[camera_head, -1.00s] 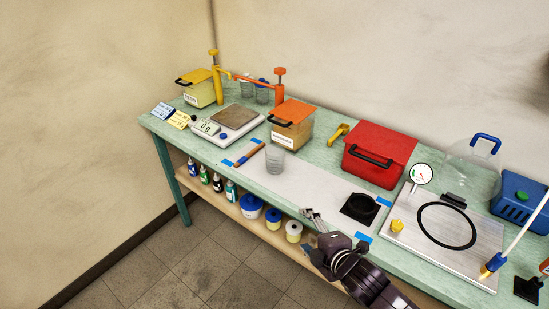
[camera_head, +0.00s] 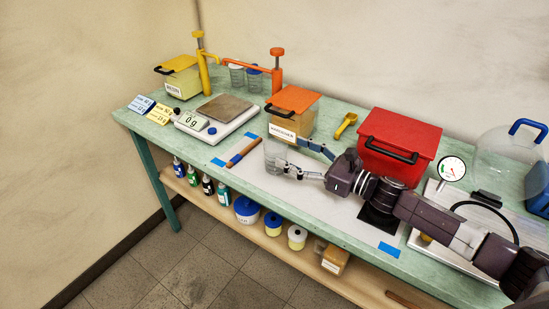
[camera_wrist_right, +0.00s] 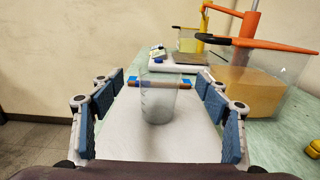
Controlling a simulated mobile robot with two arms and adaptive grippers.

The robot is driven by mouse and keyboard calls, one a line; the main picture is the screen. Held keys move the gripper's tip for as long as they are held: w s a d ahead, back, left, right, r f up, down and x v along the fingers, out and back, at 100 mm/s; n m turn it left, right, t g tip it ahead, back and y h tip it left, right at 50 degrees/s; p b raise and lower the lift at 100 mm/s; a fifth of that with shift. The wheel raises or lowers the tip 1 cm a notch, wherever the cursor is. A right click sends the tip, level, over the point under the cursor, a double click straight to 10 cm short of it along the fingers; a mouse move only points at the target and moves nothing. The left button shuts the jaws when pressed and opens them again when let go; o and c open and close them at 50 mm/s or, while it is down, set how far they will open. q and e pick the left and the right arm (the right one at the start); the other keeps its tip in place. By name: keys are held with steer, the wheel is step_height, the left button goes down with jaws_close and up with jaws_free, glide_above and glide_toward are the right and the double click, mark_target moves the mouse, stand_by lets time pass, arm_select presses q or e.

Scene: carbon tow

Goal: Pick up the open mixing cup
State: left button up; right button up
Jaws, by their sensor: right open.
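The open mixing cup (camera_head: 275,153) is clear and stands upright on the white mat (camera_head: 310,197), near the table's front edge. In the right wrist view the cup (camera_wrist_right: 158,100) stands in the middle, between the two blue-padded fingers. My right gripper (camera_head: 295,157) reaches in from the right, low over the mat, with its fingertips at the cup. In the right wrist view my right gripper (camera_wrist_right: 160,88) is open, with a gap visible on both sides of the cup. My left gripper is out of view.
A brown stick (camera_head: 243,152) lies behind the cup, between blue tapes. The scale (camera_head: 217,115) is at the left. An orange-lidded container (camera_head: 293,112) stands close behind the cup, and a red box (camera_head: 400,142) stands behind my right arm.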

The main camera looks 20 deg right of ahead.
mark_target(286, 150)
steer(key=shift+w+a, duration=0.35)
steer(key=shift+w, duration=0.15)
steer(key=shift+w+a+p, duration=0.15)
steer(key=shift+w+p, duration=0.15)
steer(key=p+x, duration=0.1)
steer(key=x, duration=0.2)
steer(key=shift+a+f, duration=0.1)
steer(key=shift+w+a, duration=0.2)
steer(key=shift+w, duration=0.2)
steer(key=shift+w+a+f, duration=0.15)
steer(key=c, duration=0.5)
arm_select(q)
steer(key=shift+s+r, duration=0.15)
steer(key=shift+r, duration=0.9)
arm_select(e)
steer(key=c, duration=0.5)
